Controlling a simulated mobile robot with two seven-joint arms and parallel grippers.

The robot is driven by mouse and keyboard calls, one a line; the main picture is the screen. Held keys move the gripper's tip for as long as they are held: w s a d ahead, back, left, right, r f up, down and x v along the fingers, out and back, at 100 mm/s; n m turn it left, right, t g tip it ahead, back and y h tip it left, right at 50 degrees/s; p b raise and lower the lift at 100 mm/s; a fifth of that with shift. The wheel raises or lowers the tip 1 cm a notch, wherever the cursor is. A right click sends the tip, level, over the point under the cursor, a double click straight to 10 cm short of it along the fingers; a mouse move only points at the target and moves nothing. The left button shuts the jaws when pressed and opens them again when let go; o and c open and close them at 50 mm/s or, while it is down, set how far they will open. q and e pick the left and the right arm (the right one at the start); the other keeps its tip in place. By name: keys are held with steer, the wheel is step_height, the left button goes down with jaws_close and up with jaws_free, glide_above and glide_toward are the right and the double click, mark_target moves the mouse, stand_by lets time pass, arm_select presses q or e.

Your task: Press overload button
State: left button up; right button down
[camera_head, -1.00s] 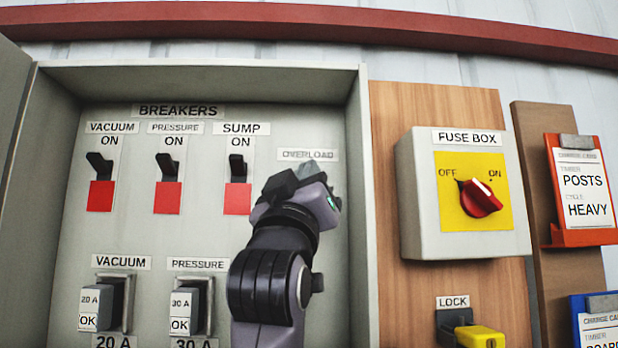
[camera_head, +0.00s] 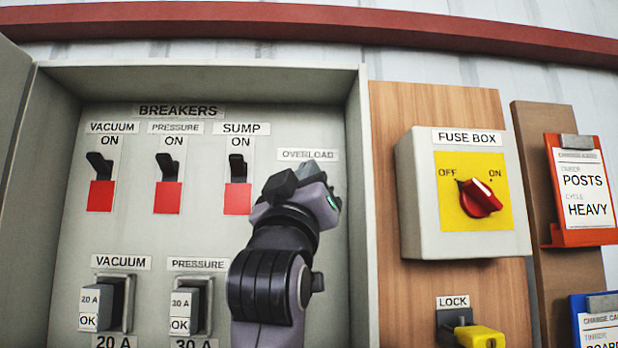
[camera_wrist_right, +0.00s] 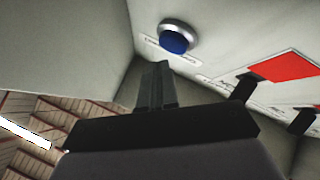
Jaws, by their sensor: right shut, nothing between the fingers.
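The overload button shows in the right wrist view as a round blue button (camera_wrist_right: 174,40) in a silver ring, with a label beside it. In the head view my right gripper hides it, below the OVERLOAD label (camera_head: 308,155). My right gripper (camera_head: 308,172) is in front of the panel just under that label. In the right wrist view its dark fingers (camera_wrist_right: 156,70) are together and empty, with their tips close to the button in the picture. I cannot tell if they touch anything. My left gripper is not in view.
The open breaker box (camera_head: 357,200) has side walls close to my right arm. Left of it are the sump switch (camera_head: 237,168), pressure switch (camera_head: 168,167) and vacuum switch (camera_head: 100,165). The fuse box (camera_head: 415,210) with a red knob (camera_head: 482,198) stands to the right.

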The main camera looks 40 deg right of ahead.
steer(key=shift+w+d, duration=0.1)
steer(key=shift+w, duration=0.05)
stand_by(0.5)
steer(key=shift+w+d, duration=0.2)
steer(key=shift+w+d, duration=0.3)
steer(key=shift+w, duration=0.05)
stand_by(0.9)
stand_by(0.3)
steer(key=shift+s+a+b, duration=0.3)
steer(key=shift+s+a, duration=0.25)
steer(key=shift+s, duration=0.1)
steer(key=shift+s+a+b, duration=0.3)
steer(key=shift+s+a, duration=0.5)
steer(key=shift+s, duration=0.2)
steer(key=shift+s+a+b, duration=0.3)
steer(key=shift+s+a, duration=0.5)
steer(key=shift+s, duration=0.15)
